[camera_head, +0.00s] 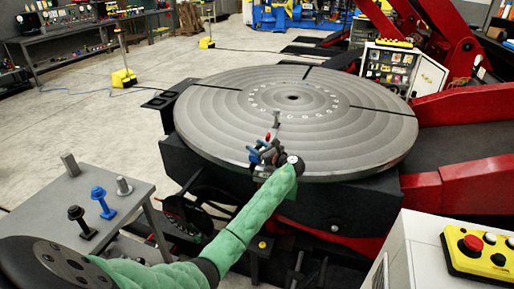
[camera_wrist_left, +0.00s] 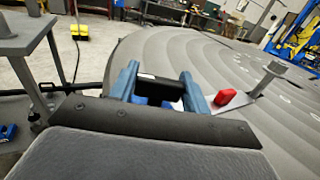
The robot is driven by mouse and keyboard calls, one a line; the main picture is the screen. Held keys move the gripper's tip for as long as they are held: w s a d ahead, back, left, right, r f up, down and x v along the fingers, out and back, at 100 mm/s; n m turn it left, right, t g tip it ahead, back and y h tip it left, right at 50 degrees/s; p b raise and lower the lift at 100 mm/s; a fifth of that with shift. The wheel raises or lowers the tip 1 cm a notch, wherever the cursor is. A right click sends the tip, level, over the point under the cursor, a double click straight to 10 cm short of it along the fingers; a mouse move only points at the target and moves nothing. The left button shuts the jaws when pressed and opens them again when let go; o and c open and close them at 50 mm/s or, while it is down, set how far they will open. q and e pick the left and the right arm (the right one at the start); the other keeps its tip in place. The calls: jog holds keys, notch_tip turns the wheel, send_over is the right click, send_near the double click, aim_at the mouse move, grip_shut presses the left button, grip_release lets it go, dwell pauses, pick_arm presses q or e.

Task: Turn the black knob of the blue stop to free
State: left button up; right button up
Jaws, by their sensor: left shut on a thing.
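My left gripper (camera_head: 266,152) is at the near rim of the round grey turntable (camera_head: 225,105). In the left wrist view, the gripper (camera_wrist_left: 160,88) has two blue upright parts with a dark black piece (camera_wrist_left: 160,93) between them, and it is shut on that piece, which looks like the black knob. The blue stop's body cannot be told apart from the blue finger parts. Right beside it are a red tab (camera_wrist_left: 224,97) and a grey flat bar with an upright grey pin (camera_wrist_left: 272,70). The knob's marking is hidden. My right gripper is not in view.
A grey side table (camera_head: 140,205) at the left bears a blue bolt-like piece (camera_head: 102,200), a black one (camera_head: 78,217) and grey pins. A white cabinet with a yellow button box (camera_head: 480,250) stands at the lower right. Red machine arms (camera_head: 465,110) rise at the right.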

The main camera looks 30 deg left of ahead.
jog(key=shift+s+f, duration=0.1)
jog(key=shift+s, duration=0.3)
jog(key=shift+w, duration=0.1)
pick_arm(q)
jog(key=o, duration=0.8)
jog(key=shift+o, duration=1)
jog(key=shift+s+d+f+b, duration=0.15)
jog(key=shift+d+b, duration=0.15)
jog(key=shift+d, duration=0.25)
jog(key=d, duration=0.2)
jog(key=d+b, duration=0.1)
jog(key=d, duration=0.1)
jog(key=s+d+b, duration=0.1)
jog(key=d, duration=0.1)
jog(key=shift+s+d, duration=0.15)
jog(key=shift+d, duration=0.1)
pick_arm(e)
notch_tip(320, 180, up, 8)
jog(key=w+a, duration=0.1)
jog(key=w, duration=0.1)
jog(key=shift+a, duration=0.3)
pick_arm(q)
jog(key=shift+c, duration=0.4)
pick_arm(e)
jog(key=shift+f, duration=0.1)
